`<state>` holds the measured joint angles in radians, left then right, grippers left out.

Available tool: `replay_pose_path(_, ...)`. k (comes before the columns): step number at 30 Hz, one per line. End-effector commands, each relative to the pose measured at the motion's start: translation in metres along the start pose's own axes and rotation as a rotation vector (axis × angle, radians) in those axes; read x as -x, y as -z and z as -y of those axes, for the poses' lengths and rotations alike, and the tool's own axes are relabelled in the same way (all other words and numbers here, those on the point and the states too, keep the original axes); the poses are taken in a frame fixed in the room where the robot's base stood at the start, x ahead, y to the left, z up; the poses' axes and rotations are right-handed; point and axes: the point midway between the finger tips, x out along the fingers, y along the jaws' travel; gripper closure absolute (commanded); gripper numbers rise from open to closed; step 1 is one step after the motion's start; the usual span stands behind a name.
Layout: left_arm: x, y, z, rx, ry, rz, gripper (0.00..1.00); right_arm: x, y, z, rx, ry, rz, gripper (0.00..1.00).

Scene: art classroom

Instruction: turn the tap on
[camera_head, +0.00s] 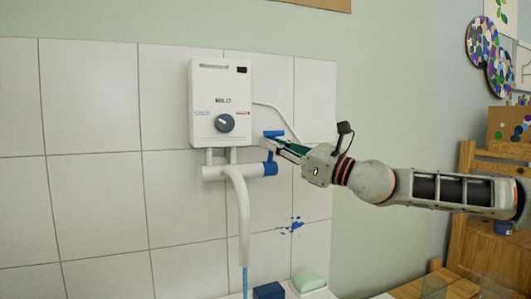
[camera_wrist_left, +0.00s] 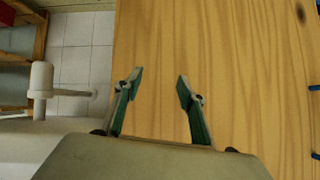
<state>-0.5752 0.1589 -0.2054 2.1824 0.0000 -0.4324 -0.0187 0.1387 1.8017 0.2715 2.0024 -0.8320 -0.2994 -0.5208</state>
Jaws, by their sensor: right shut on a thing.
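The tap (camera_head: 238,195) is a white pipe with a downward spout, fixed under a white wall heater. Its right end has a blue collar (camera_head: 271,169) and a blue lever handle (camera_head: 273,134). My right gripper (camera_head: 272,146) comes in from the right and is shut on the blue handle, partly hiding it. A thin blue stream (camera_head: 245,280) shows below the spout's mouth. My left gripper (camera_wrist_left: 160,80) is open and empty in the left wrist view, above a wooden surface (camera_wrist_left: 240,70); it is not in the head view.
The heater (camera_head: 207,105) has a dark dial (camera_head: 225,123) above the tap. A blue block (camera_head: 269,291) and a pale green block (camera_head: 308,283) lie below, to the right of the stream. A wooden chair (camera_head: 470,215) stands at the right. The tiled wall on the left is clear.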

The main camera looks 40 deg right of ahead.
Motion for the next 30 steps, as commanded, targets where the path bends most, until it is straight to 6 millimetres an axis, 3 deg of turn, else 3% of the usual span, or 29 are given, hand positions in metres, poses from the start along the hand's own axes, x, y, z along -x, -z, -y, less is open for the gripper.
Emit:
replay_pose_path(10, 0.0, 0.002, 0.0, 0.0, 0.0, -0.004, 0.6, 0.001, 0.0, -0.001, 0.006, 0.0, 0.008, 1.0)
replay_pose_path(12, 0.0, 0.002, 0.0, 0.0, 0.0, -0.004, 0.6, 0.001, 0.0, -0.001, 0.006, 0.0, 0.007, 0.79)
replay_pose_path(13, 0.0, 0.002, 0.0, 0.0, 0.0, -0.004, 0.6, 0.001, 0.0, -0.001, 0.006, 0.0, 0.007, 0.75)
replay_pose_path(24, -0.001, 0.0, 0.0, 0.004, 0.001, 0.0, 0.6, 0.0, -0.002, 0.0, 0.007, 0.0, 0.008, 0.75)
replay_pose_path(30, -0.001, 0.001, 0.0, 0.003, 0.001, -0.001, 0.6, -0.006, -0.029, 0.004, 0.012, 0.001, 0.013, 0.75)
